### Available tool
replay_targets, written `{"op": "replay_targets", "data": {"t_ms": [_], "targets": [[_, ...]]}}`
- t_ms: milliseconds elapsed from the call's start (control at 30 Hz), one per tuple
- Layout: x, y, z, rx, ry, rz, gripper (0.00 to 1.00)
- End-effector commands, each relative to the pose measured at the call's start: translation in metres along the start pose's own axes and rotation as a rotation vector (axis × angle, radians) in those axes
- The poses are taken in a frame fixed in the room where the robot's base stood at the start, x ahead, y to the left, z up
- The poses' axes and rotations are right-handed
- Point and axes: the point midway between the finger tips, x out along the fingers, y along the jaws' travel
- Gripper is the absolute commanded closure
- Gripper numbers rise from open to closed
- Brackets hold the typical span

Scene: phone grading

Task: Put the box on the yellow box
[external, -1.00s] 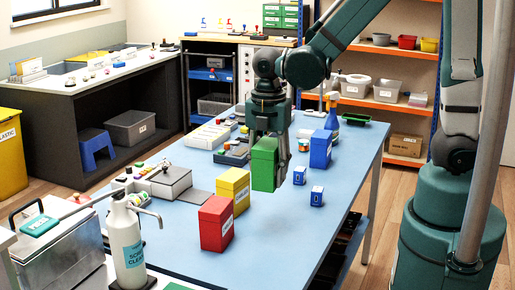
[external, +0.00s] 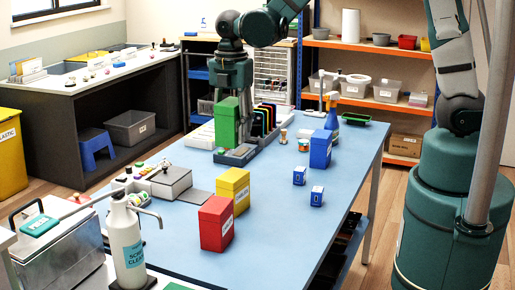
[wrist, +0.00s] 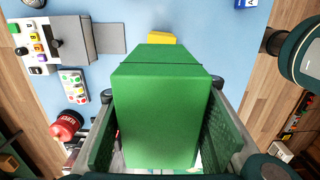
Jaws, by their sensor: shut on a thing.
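My gripper (external: 226,97) is shut on a green box (external: 227,124) and holds it upright, raised above the far part of the blue table. In the wrist view the green box (wrist: 160,112) fills the space between both fingers. The yellow box (external: 233,188) stands on the table, nearer the camera than my gripper and apart from the green box. In the wrist view only a small part of the yellow box (wrist: 162,38) shows past the green box.
A red box (external: 216,223) stands just in front of the yellow box. A blue box (external: 320,149) and two small blue boxes (external: 300,175) stand to the right. A grey device (external: 168,181) is left of the yellow box. The table (external: 290,235) is clear at front right.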

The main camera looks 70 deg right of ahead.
Motion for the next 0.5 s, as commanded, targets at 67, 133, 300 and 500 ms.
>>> {"op": "replay_targets", "data": {"t_ms": [67,133,300,500], "targets": [[-0.0005,0.0011,0.0005,0.001,0.0,0.0,0.78],[-0.0002,0.0011,0.0005,0.001,0.0,0.0,0.78],[-0.0001,0.0009,0.0003,0.0,0.0,0.0,0.78],[0.0048,0.001,0.0003,0.0,0.0,0.0,0.78]]}}
